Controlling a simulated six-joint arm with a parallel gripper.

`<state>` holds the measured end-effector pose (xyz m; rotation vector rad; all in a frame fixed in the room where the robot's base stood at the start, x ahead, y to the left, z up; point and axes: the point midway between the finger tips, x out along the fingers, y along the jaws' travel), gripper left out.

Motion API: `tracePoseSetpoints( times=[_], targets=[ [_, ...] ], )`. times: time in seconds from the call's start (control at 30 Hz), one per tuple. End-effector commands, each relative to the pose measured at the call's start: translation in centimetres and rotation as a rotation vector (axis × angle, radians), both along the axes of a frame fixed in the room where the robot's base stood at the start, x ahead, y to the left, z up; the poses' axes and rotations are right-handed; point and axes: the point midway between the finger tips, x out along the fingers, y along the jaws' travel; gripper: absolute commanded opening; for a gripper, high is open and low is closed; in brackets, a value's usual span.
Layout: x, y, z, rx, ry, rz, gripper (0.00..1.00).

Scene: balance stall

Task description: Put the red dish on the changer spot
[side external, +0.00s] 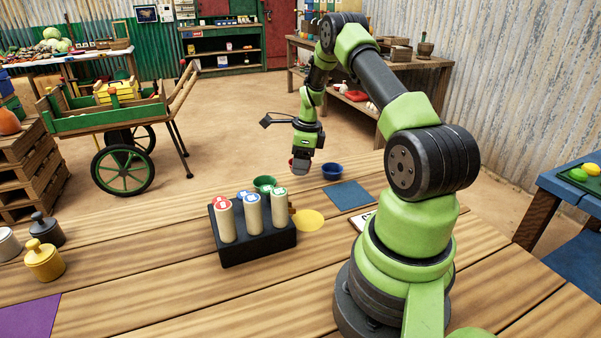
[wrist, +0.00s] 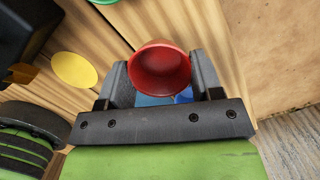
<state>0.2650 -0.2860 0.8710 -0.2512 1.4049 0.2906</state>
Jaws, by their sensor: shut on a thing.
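The red dish (wrist: 162,68) is between the two fingers of my gripper (wrist: 162,78) in the wrist view, its hollow facing the camera. In the side view my gripper (side external: 301,164) points down above the far part of the table, and only a sliver of the red dish (side external: 292,161) shows. A flat yellow round spot (side external: 309,220) lies on the table nearer the camera, and it also shows in the wrist view (wrist: 75,70). A flat blue square (side external: 348,196) lies to its right. No label tells which is the changer spot.
A green dish (side external: 264,183) and a blue dish (side external: 332,172) stand either side of my gripper. A black block (side external: 258,245) holds several upright cream cylinders beside the yellow spot. Weights (side external: 45,262) and a purple mat (side external: 26,317) are at the left.

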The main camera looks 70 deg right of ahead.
Motion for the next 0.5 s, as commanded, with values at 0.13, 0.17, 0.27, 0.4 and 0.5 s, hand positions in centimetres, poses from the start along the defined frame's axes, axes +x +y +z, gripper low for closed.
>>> tracePoseSetpoints(
  times=[0.13,0.17,0.27,0.4,0.5],
  targets=[
    [0.1,0.0,3.3,-0.003,-0.003,-0.001,0.33],
    [0.0,0.0,3.8,-0.003,-0.002,-0.001,0.33],
    [0.0,0.0,5.2,-0.001,-0.003,0.007,0.33],
    [-0.2,0.4,6.1,-0.001,0.0,0.104,0.33],
    [-0.4,1.1,6.2,0.002,0.001,0.267,0.33]
  ],
)
